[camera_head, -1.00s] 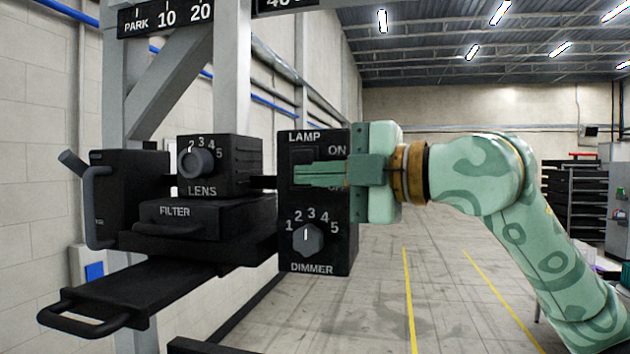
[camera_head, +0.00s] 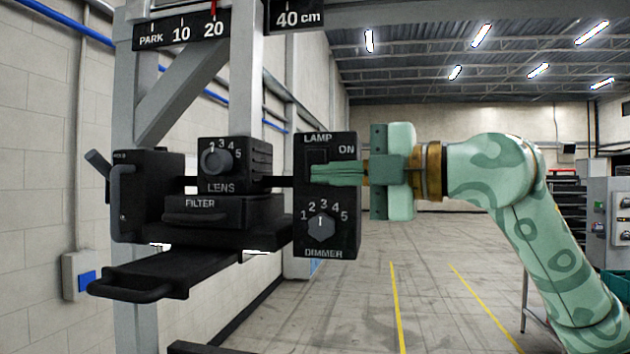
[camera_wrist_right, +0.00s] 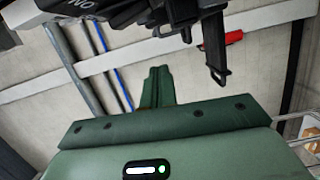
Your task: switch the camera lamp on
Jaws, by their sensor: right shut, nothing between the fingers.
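The black lamp box (camera_head: 347,215) stands at the middle of the head view, with LAMP and ON labels above a dark rocker switch (camera_head: 317,155). The lower part of the switch and the label below ON are hidden by my right gripper's fingers, so I cannot tell the switch position. My right gripper (camera_head: 313,173) is shut and empty, its fingertips over the lower part of the switch; contact cannot be told. In the right wrist view the closed fingers (camera_wrist_right: 157,72) show below part of a black box (camera_wrist_right: 68,7) with an ON label. My left gripper is not in view.
A dimmer knob (camera_head: 321,227) sits just below my fingers on the same box. To the left are a lens knob (camera_head: 216,161), a filter drawer (camera_head: 205,217) and a tray with a handle (camera_head: 135,290). A grey post (camera_head: 243,70) rises behind.

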